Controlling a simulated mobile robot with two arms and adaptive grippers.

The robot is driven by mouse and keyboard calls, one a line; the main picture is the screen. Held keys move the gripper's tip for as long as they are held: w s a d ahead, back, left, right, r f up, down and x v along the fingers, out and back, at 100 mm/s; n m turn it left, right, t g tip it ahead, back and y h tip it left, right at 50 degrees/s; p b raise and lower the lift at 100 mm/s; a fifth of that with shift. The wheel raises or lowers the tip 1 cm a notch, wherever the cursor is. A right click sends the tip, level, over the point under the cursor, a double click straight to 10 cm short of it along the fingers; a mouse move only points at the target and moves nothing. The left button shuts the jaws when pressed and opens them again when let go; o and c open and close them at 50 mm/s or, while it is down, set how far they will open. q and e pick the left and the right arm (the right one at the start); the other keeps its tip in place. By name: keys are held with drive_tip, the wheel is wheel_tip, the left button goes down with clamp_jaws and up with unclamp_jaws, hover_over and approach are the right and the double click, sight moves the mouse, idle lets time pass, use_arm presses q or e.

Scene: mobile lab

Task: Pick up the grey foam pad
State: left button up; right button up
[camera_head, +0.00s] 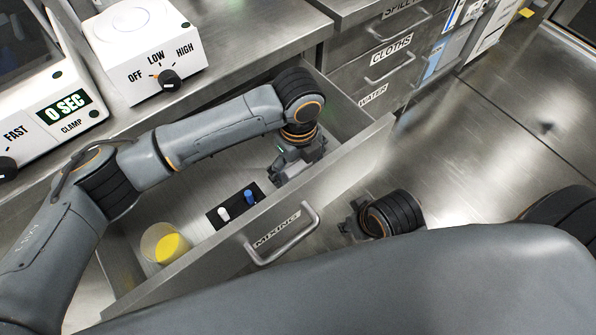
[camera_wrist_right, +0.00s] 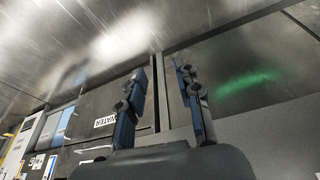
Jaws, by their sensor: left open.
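A dark flat pad (camera_head: 235,206) lies in the open drawer labelled MIXING (camera_head: 190,259), with a small white piece (camera_head: 223,213) and a small blue piece (camera_head: 248,197) on it. I cannot tell whether this is the grey foam pad; no clearly grey pad shows. My left gripper (camera_head: 279,178) points down inside the drawer, just right of the dark pad, open; its fingertips are partly hard to make out. My right gripper (camera_head: 352,225) is outside the drawer front, low over the floor. In the right wrist view its fingers (camera_wrist_right: 160,82) are apart with nothing between them.
A clear beaker with yellow contents (camera_head: 167,246) stands in the drawer's left end. The mixer with an OFF-LOW-HIGH dial (camera_head: 143,52) and a timer unit (camera_head: 50,110) stand on the counter. Drawers labelled CLOTHS (camera_head: 390,53) and WATER are shut.

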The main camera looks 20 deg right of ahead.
sight(298, 166)
use_arm(q)
drive_tip(key=shift+f, duration=0.1)
use_arm(e)
drive_tip(key=shift+r, duration=0.15)
use_arm(q)
drive_tip(key=c, duration=1.1)
drive_tip(key=shift+c, duration=0.2)
